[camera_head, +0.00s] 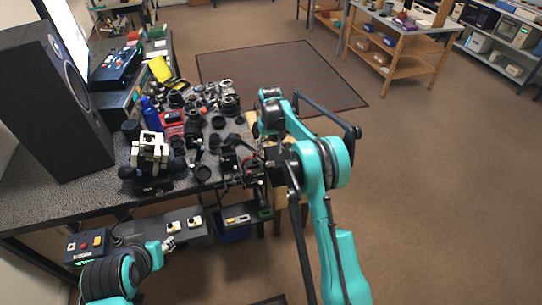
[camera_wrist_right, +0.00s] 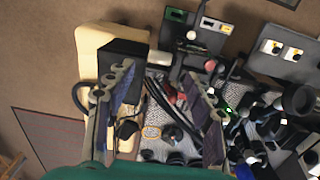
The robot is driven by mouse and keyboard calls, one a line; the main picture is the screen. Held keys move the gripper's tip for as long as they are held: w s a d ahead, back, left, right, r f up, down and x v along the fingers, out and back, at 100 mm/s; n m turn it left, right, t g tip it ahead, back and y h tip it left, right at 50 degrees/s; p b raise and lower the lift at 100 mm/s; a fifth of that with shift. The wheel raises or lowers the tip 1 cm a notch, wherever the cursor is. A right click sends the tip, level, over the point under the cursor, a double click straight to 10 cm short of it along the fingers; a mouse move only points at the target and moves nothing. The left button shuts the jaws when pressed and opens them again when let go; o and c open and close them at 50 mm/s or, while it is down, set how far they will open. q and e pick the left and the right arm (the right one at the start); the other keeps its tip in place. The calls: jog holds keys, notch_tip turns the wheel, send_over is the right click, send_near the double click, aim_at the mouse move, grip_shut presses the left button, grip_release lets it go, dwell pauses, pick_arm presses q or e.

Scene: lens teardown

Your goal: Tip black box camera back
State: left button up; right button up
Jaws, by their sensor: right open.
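In the right wrist view, a black box camera (camera_wrist_right: 122,60) sits on a pale wooden surface (camera_wrist_right: 92,40), left of centre. My right gripper (camera_wrist_right: 160,78) is open, with one finger over the box's lower part and the other off to its right. I cannot tell whether that finger touches the box. In the head view, my right gripper (camera_head: 252,168) is at the right edge of the cluttered table, and my arm hides most of the box. My left gripper (camera_head: 169,243) is low at the left, below the table front; its jaws are too small to read.
The dark table (camera_head: 60,200) holds several lenses, a white-and-black device (camera_head: 150,152), a blue bottle (camera_head: 151,112) and a large speaker (camera_head: 52,105). Open brown floor lies to the right.

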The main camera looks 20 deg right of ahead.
aim_at(270, 163)
notch_tip(270, 163, down, 7)
jog(key=shift+b, duration=0.8)
grip_shut()
